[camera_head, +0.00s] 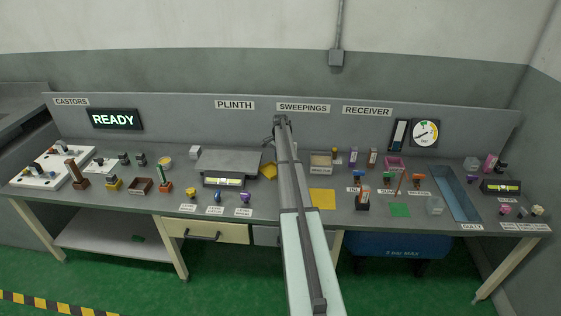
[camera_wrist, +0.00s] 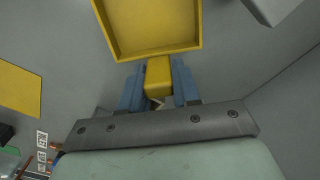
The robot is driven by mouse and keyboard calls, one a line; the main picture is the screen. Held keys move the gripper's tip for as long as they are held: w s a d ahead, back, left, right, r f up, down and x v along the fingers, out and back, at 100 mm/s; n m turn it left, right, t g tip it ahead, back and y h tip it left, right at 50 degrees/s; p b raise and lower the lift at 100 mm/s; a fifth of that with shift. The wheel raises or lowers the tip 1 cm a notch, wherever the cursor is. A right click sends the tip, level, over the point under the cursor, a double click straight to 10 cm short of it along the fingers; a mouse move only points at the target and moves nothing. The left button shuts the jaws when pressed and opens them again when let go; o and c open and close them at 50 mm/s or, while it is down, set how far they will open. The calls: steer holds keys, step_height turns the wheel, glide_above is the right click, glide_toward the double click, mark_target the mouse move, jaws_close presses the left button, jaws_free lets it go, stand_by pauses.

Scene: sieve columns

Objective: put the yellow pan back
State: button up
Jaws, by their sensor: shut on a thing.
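The yellow pan (camera_head: 269,171) shows in the head view just left of my arm, right of the grey plinth plate. In the wrist view the pan (camera_wrist: 150,52) is a shallow square tray with a raised rim, and its interior looks empty. Its short yellow handle lies between the two blue fingers of my gripper (camera_wrist: 159,82), which is shut on it. The pan's far edge is cut off at the top of the wrist view. In the head view my arm hides the gripper. I cannot tell whether the pan touches the bench.
A flat yellow square (camera_head: 322,198) lies on the bench right of my arm. The grey plinth plate (camera_head: 230,160) stands left of the pan. Several small items crowd the bench farther left and right.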

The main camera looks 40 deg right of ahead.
steer(key=shift+w+d, duration=0.95)
steer(key=shift+w, duration=0.3)
steer(key=shift+w+d, duration=0.9)
steer(key=shift+w, duration=0.35)
steer(key=o, duration=1.1)
steer(key=shift+r, duration=0.1)
step_height(320, 180, up, 14)
steer(key=shift+f, duration=0.2)
